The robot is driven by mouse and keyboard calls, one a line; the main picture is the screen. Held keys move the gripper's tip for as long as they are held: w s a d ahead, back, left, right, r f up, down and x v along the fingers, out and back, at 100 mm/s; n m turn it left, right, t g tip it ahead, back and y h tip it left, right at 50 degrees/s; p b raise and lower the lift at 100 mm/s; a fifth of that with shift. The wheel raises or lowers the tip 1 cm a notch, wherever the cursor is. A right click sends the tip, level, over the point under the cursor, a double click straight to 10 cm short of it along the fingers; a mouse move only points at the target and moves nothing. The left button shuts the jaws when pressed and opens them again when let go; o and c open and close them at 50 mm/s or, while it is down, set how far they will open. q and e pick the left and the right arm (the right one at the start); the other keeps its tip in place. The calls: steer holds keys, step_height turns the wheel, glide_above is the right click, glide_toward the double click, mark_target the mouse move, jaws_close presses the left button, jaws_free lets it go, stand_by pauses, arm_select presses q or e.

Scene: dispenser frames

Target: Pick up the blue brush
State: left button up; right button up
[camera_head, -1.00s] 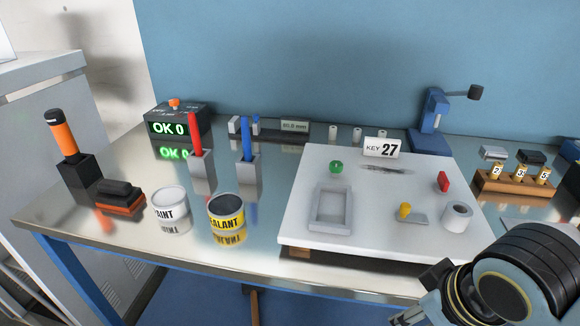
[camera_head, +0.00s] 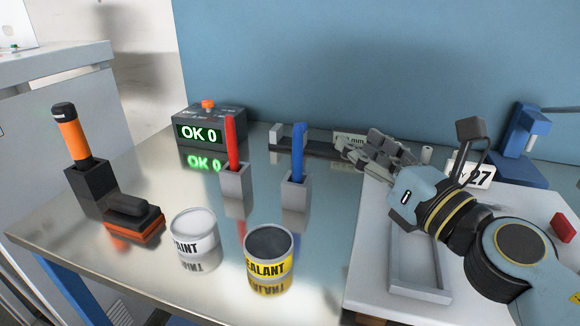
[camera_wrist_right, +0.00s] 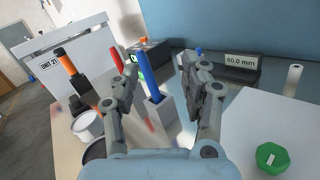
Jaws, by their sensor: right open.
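The blue brush (camera_head: 298,152) stands upright in a grey square holder (camera_head: 296,192) on the metal table. Its blue handle points up. My right gripper (camera_head: 352,148) is open and empty, to the right of the brush in the head view, its fingers pointing left toward it. In the right wrist view the blue brush (camera_wrist_right: 150,76) shows between the two open fingers (camera_wrist_right: 158,80), nearer the left finger. I see no contact. The brush's lower end is hidden in the holder. My left gripper is not in view.
A red brush (camera_head: 231,140) stands in a similar holder left of the blue one. Paint (camera_head: 194,232) and sealant (camera_head: 268,254) cans stand in front. A white board with a grey frame (camera_head: 420,262) lies under my right arm. The display box (camera_head: 200,130) stands behind.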

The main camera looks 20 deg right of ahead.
mark_target(302, 147)
steer(key=w+a+f+n, duration=0.1)
steer(key=w+a, duration=0.1)
steer(key=w, duration=0.1)
steer(key=w+a+f+n+g+y, duration=0.1)
steer(key=w+a, duration=0.1)
steer(key=w, duration=0.2)
steer(key=w+a+f+n, duration=0.1)
steer(key=w+a+n, duration=0.1)
steer(key=w, duration=0.1)
steer(key=shift+w+a+f+g+y, duration=0.3)
steer(key=shift+w+a+g+y, duration=0.05)
steer(key=shift+g+y, duration=0.05)
steer(key=shift+s, duration=0.1)
steer(key=shift+c, duration=0.8)
jaws_close()
